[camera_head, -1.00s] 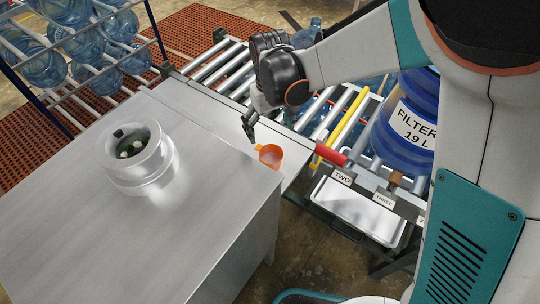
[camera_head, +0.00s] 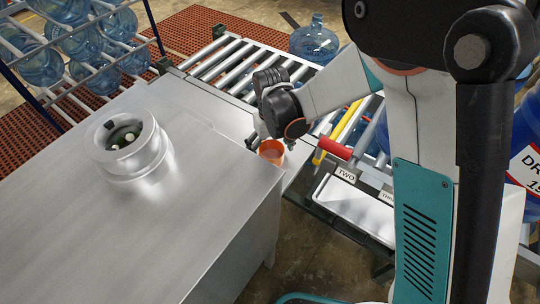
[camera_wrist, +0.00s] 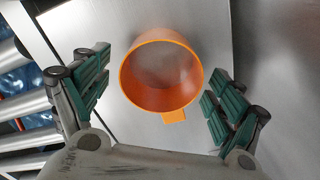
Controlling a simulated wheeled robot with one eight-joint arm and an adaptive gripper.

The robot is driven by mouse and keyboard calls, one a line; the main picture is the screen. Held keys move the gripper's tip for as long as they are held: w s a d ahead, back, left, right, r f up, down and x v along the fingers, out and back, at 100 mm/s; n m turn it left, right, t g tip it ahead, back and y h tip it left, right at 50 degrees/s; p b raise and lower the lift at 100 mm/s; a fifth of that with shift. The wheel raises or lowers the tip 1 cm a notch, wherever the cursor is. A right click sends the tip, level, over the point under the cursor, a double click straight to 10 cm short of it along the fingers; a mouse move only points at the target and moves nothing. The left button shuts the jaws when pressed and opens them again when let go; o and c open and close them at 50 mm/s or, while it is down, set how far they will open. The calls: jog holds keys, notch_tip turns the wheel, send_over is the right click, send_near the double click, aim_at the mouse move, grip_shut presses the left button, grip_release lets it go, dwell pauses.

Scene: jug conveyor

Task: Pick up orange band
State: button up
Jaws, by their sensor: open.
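The orange band (camera_head: 271,152) is a short open ring with a small tab, standing on the steel table (camera_head: 150,235) near its right corner. In the wrist view the band (camera_wrist: 162,108) lies between the two green-padded fingers of my gripper (camera_wrist: 158,100), with a gap on each side. My gripper (camera_head: 255,142) is open and close to the band in the head view, where the arm partly hides the fingers. I cannot tell the exact height of the fingers over the table.
A rack of jugs (camera_head: 50,45) stands at the back left.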

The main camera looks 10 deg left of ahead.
jog(key=shift+f, duration=0.1)
jog(key=c, duration=0.8)
